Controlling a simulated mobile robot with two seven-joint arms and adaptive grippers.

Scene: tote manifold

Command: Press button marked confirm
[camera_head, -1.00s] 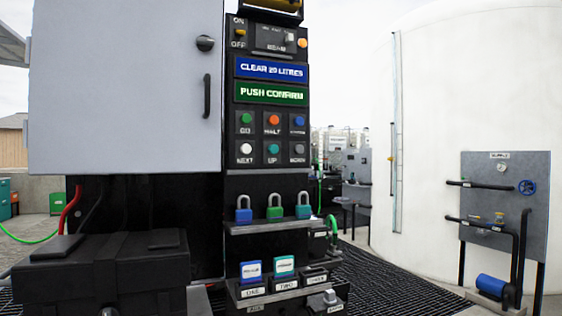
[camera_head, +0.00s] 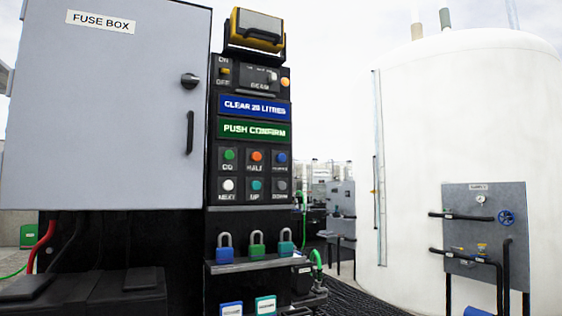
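The control panel (camera_head: 213,195) is a tall black column right of the grey cabinet. It has two rows of buttons. The top row has a green button (camera_head: 229,154), an orange button (camera_head: 256,156) and a blue button (camera_head: 281,158). The lower row has a white button (camera_head: 228,185), a teal button (camera_head: 255,186) and a grey button (camera_head: 281,186). The label under the blue button is too small to read surely. A green display (camera_head: 254,131) reads PUSH CONFIRM. A blue display (camera_head: 255,107) above it reads CLEAR 20 LITRES. Neither gripper is in view.
The grey fuse box (camera_head: 105,120) stands at left, its door shut. Several padlocks (camera_head: 256,247) stand on a shelf (camera_head: 230,266) below the buttons. A yellow lamp (camera_head: 255,30) tops the panel. A white tank (camera_head: 420,130) and a grey valve board (camera_head: 510,200) are at right.

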